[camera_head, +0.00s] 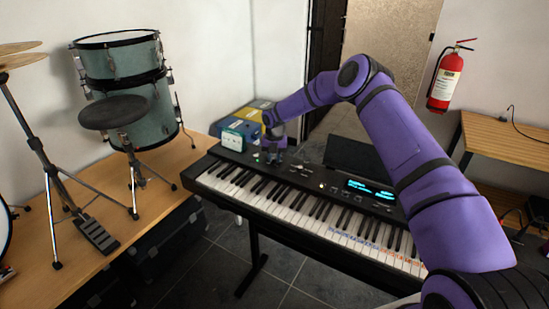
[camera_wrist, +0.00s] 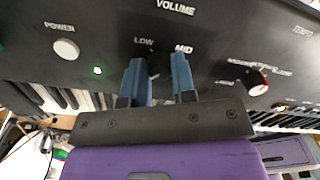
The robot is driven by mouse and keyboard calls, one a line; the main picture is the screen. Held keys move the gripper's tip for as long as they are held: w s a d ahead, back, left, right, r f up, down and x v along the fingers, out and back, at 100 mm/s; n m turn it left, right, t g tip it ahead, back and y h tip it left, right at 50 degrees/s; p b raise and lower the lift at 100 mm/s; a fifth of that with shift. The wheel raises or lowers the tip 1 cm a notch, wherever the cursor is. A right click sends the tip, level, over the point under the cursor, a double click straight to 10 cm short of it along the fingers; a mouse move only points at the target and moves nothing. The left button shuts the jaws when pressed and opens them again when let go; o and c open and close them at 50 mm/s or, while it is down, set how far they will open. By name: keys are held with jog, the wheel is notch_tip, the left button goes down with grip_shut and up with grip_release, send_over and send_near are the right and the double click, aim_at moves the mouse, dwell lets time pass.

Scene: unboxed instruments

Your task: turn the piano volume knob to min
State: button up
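The piano (camera_head: 330,205) is a black digital keyboard on a stand. In the wrist view its black volume knob (camera_wrist: 158,66) sits below the word VOLUME, with LOW to its left and MID to its upper right. My gripper (camera_wrist: 160,72) has its two blue fingers on either side of this knob. The knob fills the space between the fingertips, and the fingers look closed against it. The knob's pointer cannot be made out. In the head view my gripper (camera_head: 273,150) is down at the left part of the panel, and the knob is hidden there.
A white power button (camera_wrist: 66,49) and a green light (camera_wrist: 97,70) lie left of the knob. A lit display (camera_head: 370,190) is farther right on the panel. Drums (camera_head: 120,75) stand at left.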

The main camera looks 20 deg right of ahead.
aim_at(275, 158)
jog(key=o, duration=0.4)
jog(key=shift+o, duration=0.2)
jog(key=shift+r, duration=0.1)
notch_tip(275, 158, up, 11)
jog(key=shift+f, duration=0.2)
jog(key=shift+r, duration=0.1)
